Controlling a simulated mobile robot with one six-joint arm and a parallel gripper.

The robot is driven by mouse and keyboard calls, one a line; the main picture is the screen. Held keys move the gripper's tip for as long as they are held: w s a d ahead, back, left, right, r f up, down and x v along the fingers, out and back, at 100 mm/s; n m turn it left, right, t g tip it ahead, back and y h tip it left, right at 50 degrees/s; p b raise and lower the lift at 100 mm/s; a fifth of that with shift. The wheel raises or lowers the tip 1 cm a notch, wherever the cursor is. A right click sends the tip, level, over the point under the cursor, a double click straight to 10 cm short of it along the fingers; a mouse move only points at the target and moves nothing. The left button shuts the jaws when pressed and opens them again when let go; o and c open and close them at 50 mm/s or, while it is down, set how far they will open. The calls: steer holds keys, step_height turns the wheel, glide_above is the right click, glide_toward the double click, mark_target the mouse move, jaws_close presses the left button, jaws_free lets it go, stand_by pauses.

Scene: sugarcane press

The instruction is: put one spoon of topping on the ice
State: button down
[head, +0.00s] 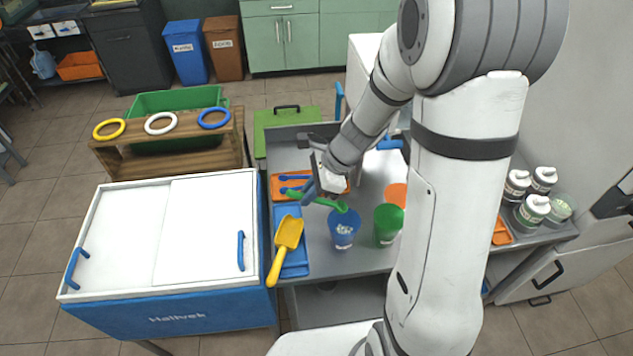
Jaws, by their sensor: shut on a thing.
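My gripper (313,188) is shut on a green spoon (326,202), over the grey counter. The spoon points right, and its bowl end is above or just behind the rim of a blue cup (343,231). The cup stands upright and has pale pieces that look like ice in it. I cannot tell whether the spoon's bowl holds any topping. Several white-lidded jars (533,207) stand at the right end of the counter; whether they hold the topping is not clear.
A green cup (387,224) stands right of the blue cup, with an orange cup (396,194) behind it. A yellow scoop (286,241) lies on a blue tray (295,268). An orange tray (279,181) holds blue utensils. A white-lidded blue chest (165,235) is at left.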

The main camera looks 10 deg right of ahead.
steer(key=shift+a+f+h, duration=0.1)
steer(key=shift+a+h, duration=0.15)
steer(key=shift+h, duration=0.15)
steer(key=shift+p, duration=0.35)
steer(key=shift+a+h+p, duration=0.25)
steer(key=shift+h+p, duration=0.05)
steer(key=shift+p, duration=0.6)
steer(key=shift+a+f+h, duration=0.5)
steer(key=shift+f+h, duration=0.05)
steer(key=shift+h, duration=0.45)
steer(key=shift+a+f+h, duration=0.3)
steer(key=shift+h, duration=0.4)
